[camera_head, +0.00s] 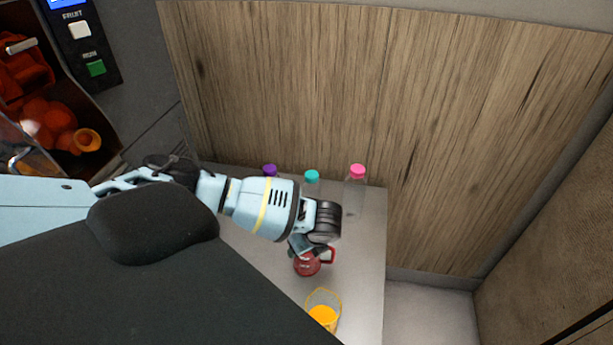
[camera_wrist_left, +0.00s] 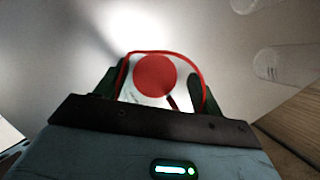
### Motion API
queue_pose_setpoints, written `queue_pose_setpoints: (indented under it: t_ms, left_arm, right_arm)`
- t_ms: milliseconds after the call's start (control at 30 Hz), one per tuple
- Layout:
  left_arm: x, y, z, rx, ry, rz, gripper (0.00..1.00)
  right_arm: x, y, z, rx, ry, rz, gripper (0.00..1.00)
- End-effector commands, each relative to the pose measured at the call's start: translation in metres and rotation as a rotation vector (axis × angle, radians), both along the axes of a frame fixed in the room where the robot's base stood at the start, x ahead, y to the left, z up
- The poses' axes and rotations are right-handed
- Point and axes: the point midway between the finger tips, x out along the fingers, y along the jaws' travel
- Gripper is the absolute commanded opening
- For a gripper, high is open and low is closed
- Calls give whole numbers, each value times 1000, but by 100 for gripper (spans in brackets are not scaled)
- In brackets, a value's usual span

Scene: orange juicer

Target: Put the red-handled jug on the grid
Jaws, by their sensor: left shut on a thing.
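The red-handled jug (camera_head: 308,267) is at the end of my left arm in the head view, over the grey counter. Its red handle sticks out to the right. My left gripper (camera_head: 304,248) is shut on it, with the wrist partly covering the jug from above. In the left wrist view the jug (camera_wrist_left: 155,75) shows a red rim and a red disc, between the dark fingers of the gripper. I cannot tell whether the jug touches the counter. I cannot make out the grid in either view. My right gripper is not in view.
Bottles with purple (camera_head: 270,170), teal (camera_head: 312,176) and pink (camera_head: 357,171) caps stand along the counter's back. A clear jug with orange juice (camera_head: 323,316) stands at the front. The juicer (camera_head: 140,95) is at upper left. The counter (camera_head: 365,250) is bare at right.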

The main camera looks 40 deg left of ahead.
Motion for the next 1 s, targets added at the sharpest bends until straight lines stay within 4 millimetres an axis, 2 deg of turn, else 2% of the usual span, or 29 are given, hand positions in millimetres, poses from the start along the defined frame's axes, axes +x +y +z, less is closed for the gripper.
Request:
queue_pose_setpoints:
  t_ms: [167,200,367,633,767,1000]
  left_arm:
    - [0,0,-3,0,0,0,43]
    - [0,0,-3,0,1,0,69]
    - [0,0,-3,0,0,0,90]
    - [0,0,-2,0,0,0,90]
    - [0,-2,5,-1,-2,-1,90]
    - [-3,-17,45,-3,-6,-2,90]
  right_arm:
    - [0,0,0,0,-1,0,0]
    - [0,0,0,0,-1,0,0]
    - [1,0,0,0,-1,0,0]
    - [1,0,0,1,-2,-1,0]
    - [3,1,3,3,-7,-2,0]
    - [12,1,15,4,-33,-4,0]
